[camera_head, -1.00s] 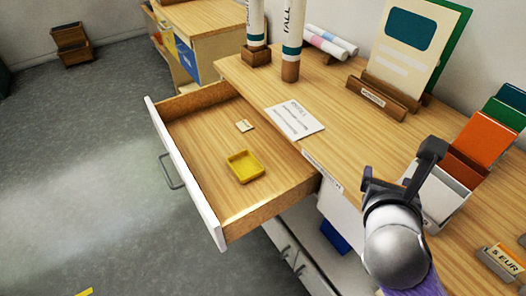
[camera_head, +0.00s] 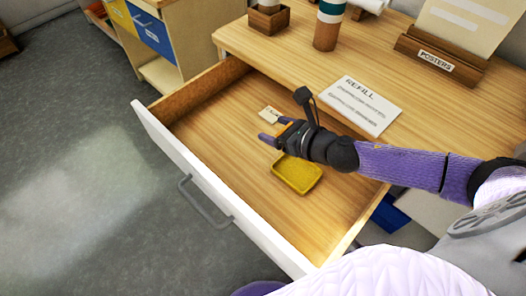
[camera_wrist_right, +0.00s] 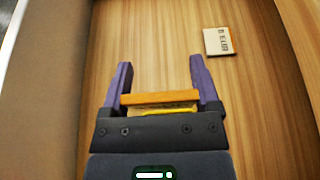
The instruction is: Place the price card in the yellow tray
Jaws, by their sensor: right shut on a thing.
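My right gripper (camera_head: 276,130) is low over the open drawer, beside the yellow tray (camera_head: 297,176). In the right wrist view its purple fingers (camera_wrist_right: 160,90) are shut on a thin piece with an orange-brown edge and a pale face (camera_wrist_right: 160,98). It looks like a price card seen nearly edge-on; its print is hidden. Another small card (camera_head: 269,115), printed EUR, lies on the drawer floor just beyond the fingertips; it also shows in the right wrist view (camera_wrist_right: 219,41). My left gripper is not in view.
The drawer's white front (camera_head: 215,190) and wooden side walls surround the tray and loose card. On the desk are a REFILL sheet (camera_head: 359,105), a POSTERS holder (camera_head: 437,60) and upright tubes. The drawer floor left of the gripper is clear.

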